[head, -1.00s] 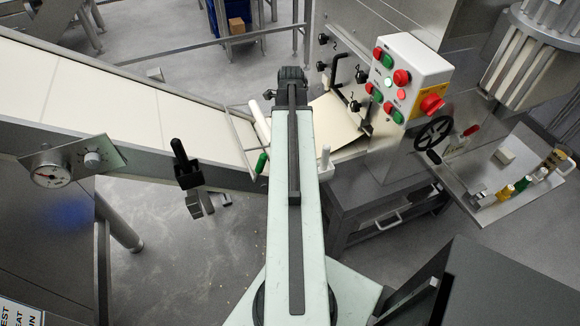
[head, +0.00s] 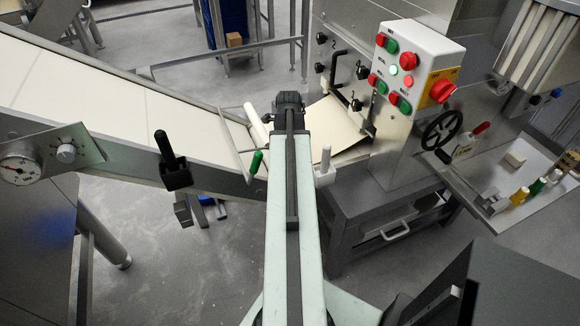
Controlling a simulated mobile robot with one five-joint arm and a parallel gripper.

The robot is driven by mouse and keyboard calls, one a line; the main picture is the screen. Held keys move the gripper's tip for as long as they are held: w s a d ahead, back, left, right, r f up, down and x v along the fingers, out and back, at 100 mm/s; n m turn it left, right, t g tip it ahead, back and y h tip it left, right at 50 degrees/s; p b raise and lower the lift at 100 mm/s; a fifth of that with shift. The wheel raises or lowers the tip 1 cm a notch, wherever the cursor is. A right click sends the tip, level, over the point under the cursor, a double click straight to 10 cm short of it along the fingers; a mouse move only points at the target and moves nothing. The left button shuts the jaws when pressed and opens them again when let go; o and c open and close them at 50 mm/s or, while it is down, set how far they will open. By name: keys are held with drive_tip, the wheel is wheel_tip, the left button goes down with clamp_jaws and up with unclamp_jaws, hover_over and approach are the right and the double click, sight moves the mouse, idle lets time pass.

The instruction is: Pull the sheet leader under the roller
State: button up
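The cream dough sheet (head: 172,112) lies along the sloping conveyor from the upper left. A pale sheet end (head: 332,128) lies at the machine's mouth, on the right of my arm. A white roller (head: 254,122) with a wire frame lies across the conveyor's lower end, just left of my arm's tip. My pale green arm reaches straight away from me. Its dark end (head: 289,102) is between the roller and the machine mouth. The gripper's fingers are hidden behind this end, so I cannot tell what they touch. The sheet under the arm is hidden too.
The machine's control box (head: 412,65) with red and green buttons stands right of the arm, above a black handwheel (head: 441,130). A green-handled lever (head: 256,162) and a black handle (head: 170,155) stick up along the conveyor's near side. Grey floor is open below the conveyor.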

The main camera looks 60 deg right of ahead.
clamp_jaws()
idle(1.4)
